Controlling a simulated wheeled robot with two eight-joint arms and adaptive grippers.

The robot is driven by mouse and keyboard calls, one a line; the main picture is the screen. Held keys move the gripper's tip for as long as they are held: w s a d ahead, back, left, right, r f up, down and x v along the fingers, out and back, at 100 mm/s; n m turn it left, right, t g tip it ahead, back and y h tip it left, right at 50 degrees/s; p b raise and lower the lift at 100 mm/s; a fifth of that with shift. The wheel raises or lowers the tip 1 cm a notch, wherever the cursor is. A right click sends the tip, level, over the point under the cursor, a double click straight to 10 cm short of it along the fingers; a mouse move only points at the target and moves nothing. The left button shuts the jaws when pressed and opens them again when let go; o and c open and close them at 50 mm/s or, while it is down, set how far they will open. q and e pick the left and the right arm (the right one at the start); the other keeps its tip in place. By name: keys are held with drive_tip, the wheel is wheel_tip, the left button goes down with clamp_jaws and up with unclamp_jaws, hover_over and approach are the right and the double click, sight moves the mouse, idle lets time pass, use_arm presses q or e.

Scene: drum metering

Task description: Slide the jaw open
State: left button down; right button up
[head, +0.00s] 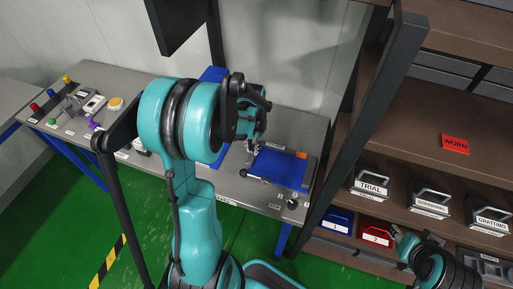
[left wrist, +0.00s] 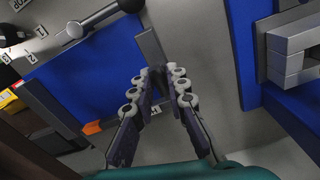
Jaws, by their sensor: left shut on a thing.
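A blue plate (head: 280,168) lies on the grey bench, and it shows at the left of the left wrist view (left wrist: 75,75). A short grey bar (left wrist: 150,45), which looks like the jaw, stands at the plate's edge. My left gripper (left wrist: 165,75) is shut on this jaw, with its two fingers close together around the bar's near end; the fingers partly hide the grip. In the head view, my left gripper (head: 250,146) is at the plate's far left corner, mostly hidden by my arm. My right gripper (head: 402,240) is at the lower right, in front of the shelf; its opening is unclear.
A blue fixture with a grey block (left wrist: 292,52) stands to the right in the wrist view. The shelf holds labelled grey bins (head: 372,182), blue and red bins, and a red WORN card (head: 455,144).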

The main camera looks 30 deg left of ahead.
use_arm(q)
drive_tip(key=c, duration=1.5)
unclamp_jaws()
drive_tip(key=shift+a, duration=0.25)
drive_tip(key=shift+o, duration=0.2)
drive_tip(key=shift+r, duration=0.2)
wheel_tip(320, 180, up, 12)
drive_tip(key=shift+f, duration=0.2)
drive_tip(key=s+d+t+b, duration=0.1)
drive_tip(key=s+d+t, duration=0.2)
drive_tip(key=s+d, duration=0.2)
drive_tip(key=s+d+f+t+b, duration=0.1)
drive_tip(key=s+d+t, duration=0.3)
drive_tip(key=d, duration=0.7)
drive_tip(key=shift+s+f+b, duration=0.2)
drive_tip(key=shift+s+b, duration=0.35)
